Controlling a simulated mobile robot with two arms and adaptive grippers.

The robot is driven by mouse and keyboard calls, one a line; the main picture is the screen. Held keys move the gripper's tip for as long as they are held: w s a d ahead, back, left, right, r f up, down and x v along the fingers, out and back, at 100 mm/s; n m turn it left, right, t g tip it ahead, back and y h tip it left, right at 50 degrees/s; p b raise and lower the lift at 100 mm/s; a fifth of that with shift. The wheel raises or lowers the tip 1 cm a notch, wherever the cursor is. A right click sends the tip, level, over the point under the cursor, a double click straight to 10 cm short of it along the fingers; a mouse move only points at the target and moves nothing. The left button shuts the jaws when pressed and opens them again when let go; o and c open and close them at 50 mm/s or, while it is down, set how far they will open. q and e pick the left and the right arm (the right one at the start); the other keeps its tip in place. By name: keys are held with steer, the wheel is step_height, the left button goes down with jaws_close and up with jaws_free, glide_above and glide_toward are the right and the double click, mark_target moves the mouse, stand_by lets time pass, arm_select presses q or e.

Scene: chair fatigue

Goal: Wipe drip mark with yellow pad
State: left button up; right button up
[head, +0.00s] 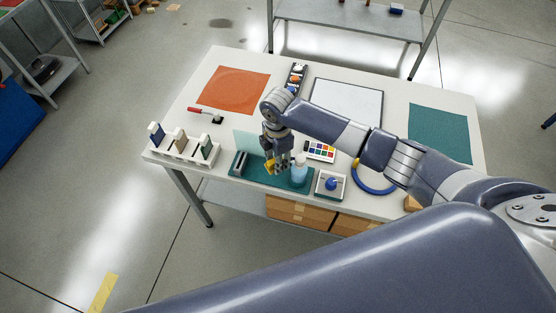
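My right gripper (276,168) reaches in from the right over the front of the white table (215,88). It points down at a teal mat (262,180) at the table's front edge. A small yellow pad (269,166) shows at its fingertips, and the fingers look closed on it. A pale translucent panel (246,143) stands just behind the mat, left of the gripper. A clear bottle (299,170) stands close to the gripper's right. I cannot make out a drip mark. Whether the pad touches a surface is unclear. My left gripper is out of view.
A white rack (185,153) with several upright items stands at the left. A dark block (239,163) lies on the mat.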

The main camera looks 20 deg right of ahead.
steer(key=shift+r, duration=1.5)
